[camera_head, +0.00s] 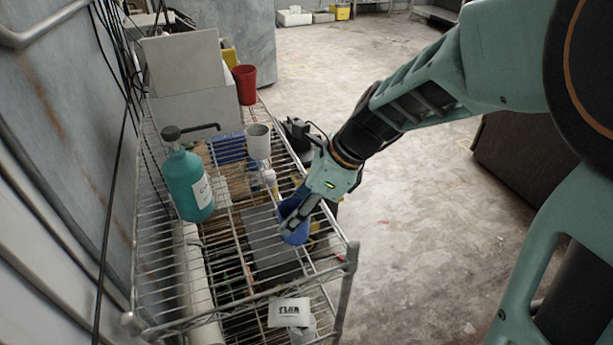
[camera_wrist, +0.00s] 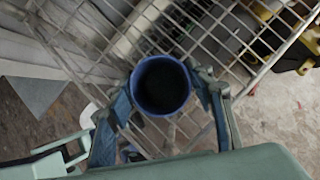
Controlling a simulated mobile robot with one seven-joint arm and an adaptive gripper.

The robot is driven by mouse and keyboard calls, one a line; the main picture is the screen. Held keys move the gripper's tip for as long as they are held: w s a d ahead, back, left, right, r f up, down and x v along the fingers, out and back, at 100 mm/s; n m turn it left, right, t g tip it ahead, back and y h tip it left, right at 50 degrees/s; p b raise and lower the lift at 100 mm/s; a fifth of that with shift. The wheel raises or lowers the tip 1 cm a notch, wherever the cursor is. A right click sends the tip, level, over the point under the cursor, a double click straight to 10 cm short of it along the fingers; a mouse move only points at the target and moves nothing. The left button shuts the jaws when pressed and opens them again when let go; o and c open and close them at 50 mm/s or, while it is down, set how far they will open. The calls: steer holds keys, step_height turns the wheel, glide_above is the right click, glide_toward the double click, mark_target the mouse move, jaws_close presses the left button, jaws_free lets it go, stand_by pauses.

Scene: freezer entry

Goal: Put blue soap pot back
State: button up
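The blue soap pot (camera_head: 296,232) is at the right edge of the wire rack's top shelf in the head view. In the wrist view the pot (camera_wrist: 161,86) shows from above as a round blue rim with a dark inside. My gripper (camera_head: 294,215) reaches down from the right and has a finger on each side of the pot. In the wrist view the fingers of my gripper (camera_wrist: 165,90) appear to touch both sides of its wall. I cannot tell whether the pot's base rests on the wires or hangs just above them.
A teal pump bottle (camera_head: 188,185), a pale grey cup (camera_head: 258,141) and a red cup (camera_head: 245,84) stand on the wire rack (camera_head: 250,293). A grey box (camera_head: 195,112) stands at the rack's back. Open floor lies right.

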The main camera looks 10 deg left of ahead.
steer(key=o, duration=0.3)
steer(key=shift+r, duration=0.15)
steer(key=shift+d+r, duration=0.1)
steer(key=shift+r, duration=0.2)
steer(key=p+v, duration=0.1)
steer(key=v, duration=1)
steer(key=shift+d+r, duration=0.15)
steer(key=shift+r, duration=0.05)
steer(key=shift+w, duration=0.1)
